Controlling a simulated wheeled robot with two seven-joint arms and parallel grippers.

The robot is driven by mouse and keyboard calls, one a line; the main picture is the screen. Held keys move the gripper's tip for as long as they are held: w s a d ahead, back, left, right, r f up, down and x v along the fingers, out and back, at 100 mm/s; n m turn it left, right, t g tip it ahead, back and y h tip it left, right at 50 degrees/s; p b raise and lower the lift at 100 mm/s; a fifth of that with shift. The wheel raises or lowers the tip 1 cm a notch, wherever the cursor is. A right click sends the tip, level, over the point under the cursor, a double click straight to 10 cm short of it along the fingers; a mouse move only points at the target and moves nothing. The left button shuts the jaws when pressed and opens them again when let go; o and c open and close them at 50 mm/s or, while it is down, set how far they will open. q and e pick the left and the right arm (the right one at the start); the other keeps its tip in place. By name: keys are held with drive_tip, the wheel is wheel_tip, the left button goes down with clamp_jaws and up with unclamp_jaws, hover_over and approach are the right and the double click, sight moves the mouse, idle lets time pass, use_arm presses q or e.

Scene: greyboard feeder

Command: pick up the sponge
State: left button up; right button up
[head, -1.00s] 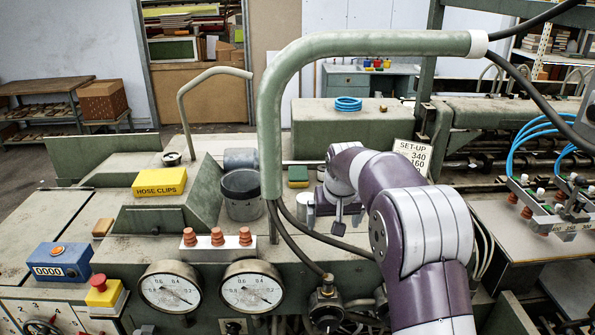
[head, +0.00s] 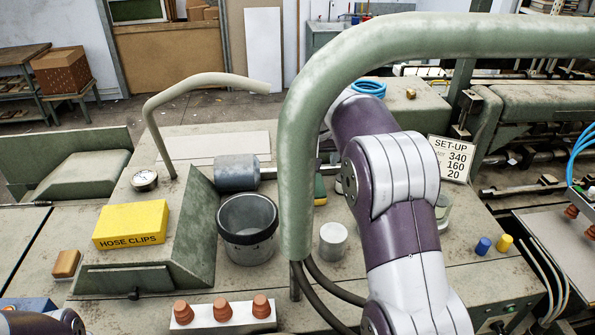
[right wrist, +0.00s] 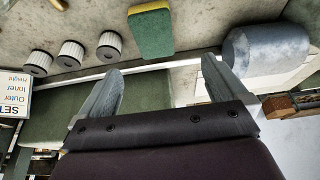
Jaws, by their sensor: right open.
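The sponge, yellow with a green face, shows in the right wrist view (right wrist: 150,32), lying on the machine top. In the head view only a narrow strip of the sponge (head: 320,188) shows between the green pipe and my right arm. My right gripper (right wrist: 162,72) is open and empty, with its two fingers spread. The sponge lies apart from the fingers, beyond their tips. In the head view this gripper is hidden behind the pipe and my arm. Part of my left arm shows at the bottom left of the head view; its gripper is out of view.
The thick green pipe (head: 297,150) arches in front of my right arm. A yellow hose-clips box (head: 132,224) and a set-up sign (head: 451,158) stand further out.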

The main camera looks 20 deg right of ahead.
drive_tip(key=p, duration=0.2)
hover_over(320, 192)
drive_tip(key=a, duration=0.2)
wheel_tip(320, 192, down, 4)
drive_tip(key=shift+f, duration=0.2)
drive_tip(key=p+x, duration=0.2)
drive_tip(key=x, duration=0.1)
drive_tip(key=p+x, duration=0.1)
drive_tip(key=x, duration=0.2)
drive_tip(key=shift+w+d+r+p, duration=0.1)
drive_tip(key=shift+w+d+p, duration=0.1)
drive_tip(key=shift+w+p, duration=0.25)
drive_tip(key=shift+f, duration=0.35)
drive_tip(key=shift+s+d, duration=0.1)
drive_tip(key=shift+s, duration=0.1)
use_arm(q)
wheel_tip(320, 192, up, 6)
drive_tip(key=s, duration=0.1)
drive_tip(key=shift+r, duration=0.15)
use_arm(e)
drive_tip(key=shift+w+f, duration=0.15)
drive_tip(key=shift+f, duration=0.1)
use_arm(q)
drive_tip(key=shift+f+b, duration=0.2)
drive_tip(key=shift+b, duration=0.1)
use_arm(e)
drive_tip(key=c, duration=1.1)
